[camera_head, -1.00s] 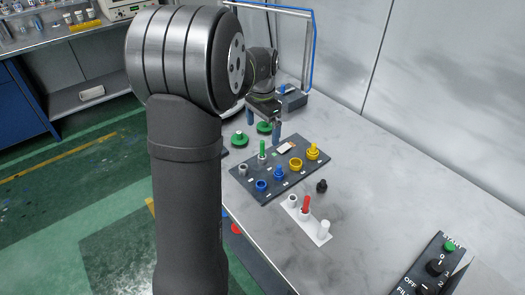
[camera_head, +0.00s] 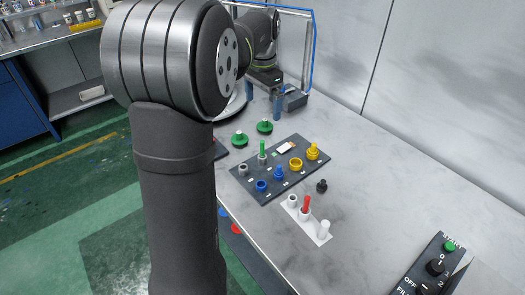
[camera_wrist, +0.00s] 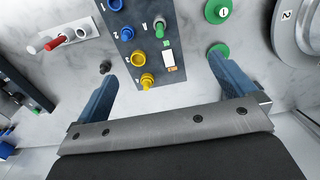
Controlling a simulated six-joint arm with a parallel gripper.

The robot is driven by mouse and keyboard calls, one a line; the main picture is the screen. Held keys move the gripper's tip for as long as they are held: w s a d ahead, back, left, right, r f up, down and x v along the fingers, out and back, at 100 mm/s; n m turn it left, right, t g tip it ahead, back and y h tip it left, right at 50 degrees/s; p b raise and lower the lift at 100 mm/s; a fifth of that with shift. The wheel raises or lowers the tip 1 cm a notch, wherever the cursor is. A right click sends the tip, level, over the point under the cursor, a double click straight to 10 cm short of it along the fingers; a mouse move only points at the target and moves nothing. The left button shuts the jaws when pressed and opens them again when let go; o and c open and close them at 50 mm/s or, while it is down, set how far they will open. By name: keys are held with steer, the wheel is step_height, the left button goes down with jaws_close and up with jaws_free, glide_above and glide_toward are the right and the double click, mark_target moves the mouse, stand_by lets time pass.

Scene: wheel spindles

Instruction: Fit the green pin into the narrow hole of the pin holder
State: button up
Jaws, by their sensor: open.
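The green pin (camera_head: 262,147) stands upright in a grey socket on the dark board (camera_head: 255,196). In the wrist view the green pin (camera_wrist: 160,26) shows beyond my fingers. A white plate (camera_head: 318,238), which looks like the pin holder, lies right of the board. It bears a white ring-like socket (camera_head: 292,201), a red pin (camera_head: 306,204) and a white upright piece (camera_head: 325,228). I cannot tell which hole is narrow. My gripper (camera_head: 264,96) is open and empty, above the table beyond the board. Its two blue fingers (camera_wrist: 160,68) stand wide apart in the wrist view.
The board also carries blue parts (camera_head: 279,173) and yellow parts (camera_head: 312,152). Two green round pieces (camera_head: 239,139) lie behind it, and a black knob (camera_head: 321,186) sits beside it. A control box (camera_head: 437,265) is at the front right.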

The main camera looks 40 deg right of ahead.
mark_target(262, 141)
steer(key=shift+r, duration=0.45)
steer(key=c, duration=1.3)
steer(key=shift+c, duration=0.2)
steer(key=shift+n, duration=0.8)
step_height(262, 141, down, 18)
steer(key=shift+f, duration=0.1)
